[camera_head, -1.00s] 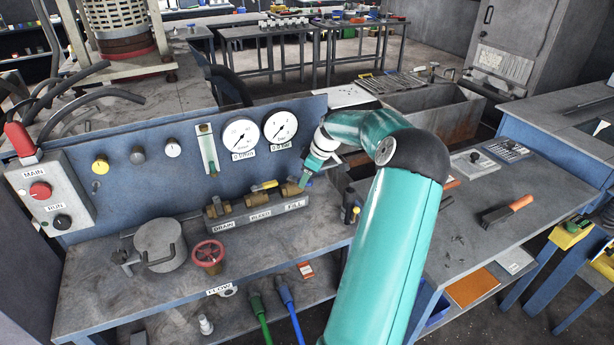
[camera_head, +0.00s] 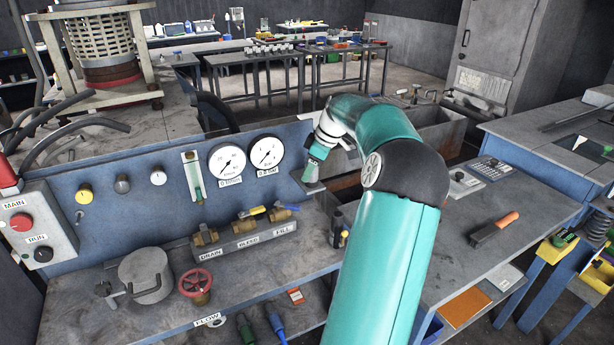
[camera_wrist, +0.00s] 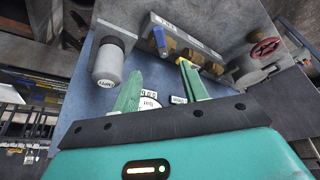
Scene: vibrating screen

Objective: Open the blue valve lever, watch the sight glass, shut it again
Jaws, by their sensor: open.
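The blue valve lever (camera_head: 288,206) sits on the brass FILL valve at the right end of the manifold. It points to the right in the head view and also shows in the wrist view (camera_wrist: 159,40). The sight glass (camera_head: 194,178) is a narrow upright tube on the blue panel, with a greenish lower part; its exact level is too small to read. My gripper (camera_head: 311,180) is above and to the right of the blue lever, apart from it. In the wrist view my gripper (camera_wrist: 161,88) has its two green fingers spread, with nothing between them.
The yellow BLEED lever (camera_head: 253,211) is close beside the blue lever. Two round gauges (camera_head: 266,154) are on the panel left of my gripper. A red FLOW handwheel (camera_head: 195,283) stands on the bench in front. A grey cylinder (camera_wrist: 107,63) is left of my fingers in the wrist view.

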